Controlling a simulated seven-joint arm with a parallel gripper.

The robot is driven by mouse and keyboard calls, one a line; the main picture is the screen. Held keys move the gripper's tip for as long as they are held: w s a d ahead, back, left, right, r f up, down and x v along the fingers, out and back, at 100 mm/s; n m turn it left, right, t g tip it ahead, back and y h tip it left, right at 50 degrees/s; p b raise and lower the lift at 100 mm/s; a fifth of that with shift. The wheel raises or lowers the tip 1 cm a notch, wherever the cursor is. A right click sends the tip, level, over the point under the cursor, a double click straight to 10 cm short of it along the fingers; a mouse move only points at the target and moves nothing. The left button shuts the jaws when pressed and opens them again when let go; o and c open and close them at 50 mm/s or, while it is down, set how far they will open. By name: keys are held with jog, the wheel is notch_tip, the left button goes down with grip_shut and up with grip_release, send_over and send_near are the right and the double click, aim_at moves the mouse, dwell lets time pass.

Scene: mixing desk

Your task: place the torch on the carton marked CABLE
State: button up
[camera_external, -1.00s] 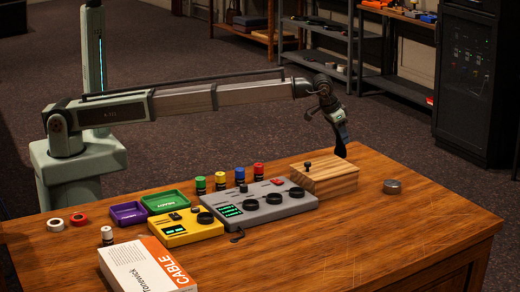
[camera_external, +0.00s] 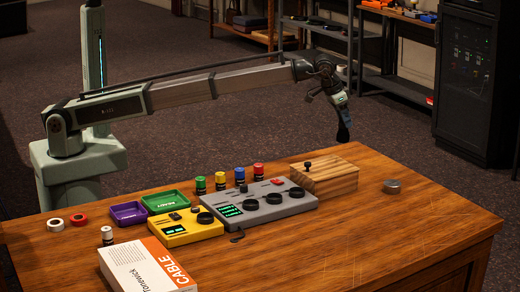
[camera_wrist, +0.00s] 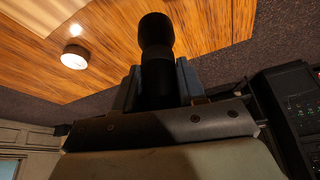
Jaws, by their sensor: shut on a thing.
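My gripper (camera_wrist: 156,90) is shut on a black torch (camera_wrist: 156,38), which stands out between the two fingers in the wrist view. In the external view the torch (camera_external: 343,131) hangs from my gripper (camera_external: 338,98), above and behind the wooden box, clear of the table. The carton marked CABLE (camera_external: 148,268), white with an orange band, lies flat at the table's front left, far from my gripper.
A wooden box (camera_external: 325,181) with a black knob, a grey mixer (camera_external: 262,206) and a yellow device (camera_external: 186,229) stand between torch and carton. Several coloured bottles, a green tray (camera_external: 166,201) and a purple tray (camera_external: 128,213) stand behind. The table's front right is clear.

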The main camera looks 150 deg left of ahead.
jog(key=w+d+r+m+t, duration=0.1)
jog(key=w+d+r+m, duration=0.15)
jog(key=w+d, duration=1.85)
jog(key=w+d+r+m+t+h, duration=0.1)
jog(key=w+d+m, duration=0.1)
jog(key=w+d, duration=0.7)
jog(key=w+d+m, duration=0.2)
jog(key=w+d, duration=0.3)
jog(key=d, duration=0.7)
jog(key=w+d+r+m+t+h, duration=0.1)
jog(key=w+d+r+m, duration=0.15)
jog(key=d, duration=1.95)
jog(key=w+d+r+m+h, duration=0.1)
jog(key=w+d+r+m, duration=0.15)
jog(key=d, duration=1.85)
jog(key=shift+m, duration=0.65)
jog(key=shift+s+d+f, duration=0.35)
jog(key=shift+s+f, duration=0.3)
jog(key=shift+f, duration=1.25)
jog(key=shift+s+d+f, duration=0.35)
jog(key=shift+s+f, duration=0.3)
jog(key=shift+f, duration=1.25)
jog(key=shift+s+d+f, duration=0.35)
jog(key=shift+s+f, duration=0.3)
jog(key=shift+f, duration=1.25)
jog(key=shift+f, duration=0.15)
